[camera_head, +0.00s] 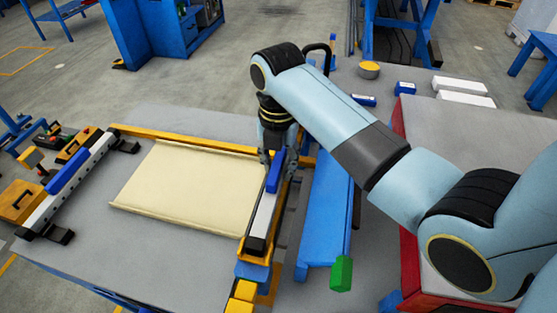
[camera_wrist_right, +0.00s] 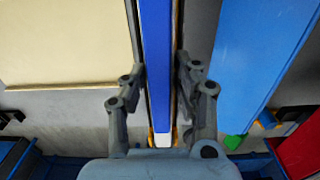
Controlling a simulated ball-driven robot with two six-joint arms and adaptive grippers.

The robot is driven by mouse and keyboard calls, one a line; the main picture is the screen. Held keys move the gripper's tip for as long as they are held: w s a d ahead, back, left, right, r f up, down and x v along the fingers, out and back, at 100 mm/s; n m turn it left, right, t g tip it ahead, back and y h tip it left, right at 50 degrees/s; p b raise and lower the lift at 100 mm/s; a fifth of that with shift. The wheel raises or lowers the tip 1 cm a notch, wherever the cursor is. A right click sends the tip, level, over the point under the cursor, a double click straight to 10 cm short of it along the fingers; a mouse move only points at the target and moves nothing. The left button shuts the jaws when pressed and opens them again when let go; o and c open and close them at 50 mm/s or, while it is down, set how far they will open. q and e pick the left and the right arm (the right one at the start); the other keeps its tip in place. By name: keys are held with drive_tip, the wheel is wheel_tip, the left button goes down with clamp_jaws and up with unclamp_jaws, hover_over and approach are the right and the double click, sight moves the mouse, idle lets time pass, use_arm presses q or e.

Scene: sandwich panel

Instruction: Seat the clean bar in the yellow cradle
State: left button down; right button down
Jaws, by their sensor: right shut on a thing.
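A white bar with black ends and a blue grip (camera_head: 274,178) lies lengthwise along the right edge of the cream panel. My right gripper (camera_head: 278,158) comes down on it from above and is shut on the blue grip. In the right wrist view the blue grip (camera_wrist_right: 156,60) runs between the two fingers. The yellow-orange cradle (camera_head: 252,246) shows around and under the bar's near end; I cannot tell whether the bar is fully down in it. A second white bar with a blue grip (camera_head: 68,172) rests on black feet at the left. My left gripper is out of view.
The cream panel (camera_head: 180,195) lies on the grey table, with a yellow rail along its far edge. A blue tray (camera_head: 328,210) with a green block (camera_head: 341,274) stands just right of the bar. White blocks (camera_head: 462,92) lie on the grey surface at the back right.

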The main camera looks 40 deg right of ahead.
sight(278, 159)
drive_tip(key=c, duration=0.9)
unclamp_jaws()
wheel_tip(278, 159, up, 7)
drive_tip(key=shift+r, duration=0.2)
drive_tip(key=shift+f, duration=0.1)
